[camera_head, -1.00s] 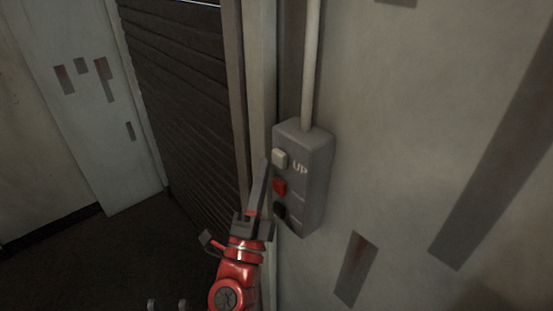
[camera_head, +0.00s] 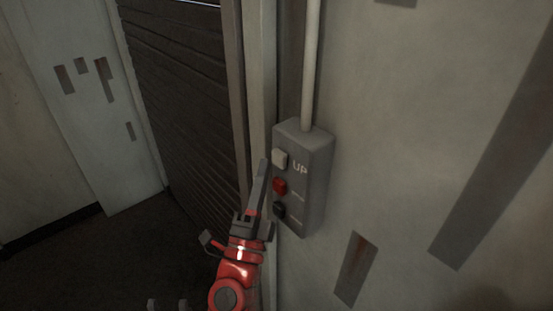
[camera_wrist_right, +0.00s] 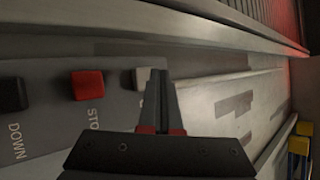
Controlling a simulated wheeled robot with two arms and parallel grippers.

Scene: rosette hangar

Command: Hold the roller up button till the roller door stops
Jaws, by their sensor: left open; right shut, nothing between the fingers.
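The grey control box (camera_head: 315,185) is on the wall under a vertical pipe. The pale up button (camera_head: 280,160) is at its top, beside the word UP. My right gripper (camera_head: 264,165) is shut and empty, its tip just left of that button. In the right wrist view the shut fingers (camera_wrist_right: 158,85) partly overlap the pale button (camera_wrist_right: 140,78); I cannot tell whether they touch it. The dark slatted roller door (camera_head: 185,90) is left of the box and fills its visible opening. My left gripper (camera_head: 167,304) shows only two separated fingertips at the bottom edge, open.
The red stop button (camera_head: 279,186) and black down button (camera_head: 279,209) sit below the up button. A door frame post (camera_head: 258,80) stands close left of the box. The dark floor (camera_head: 110,260) at lower left looks clear.

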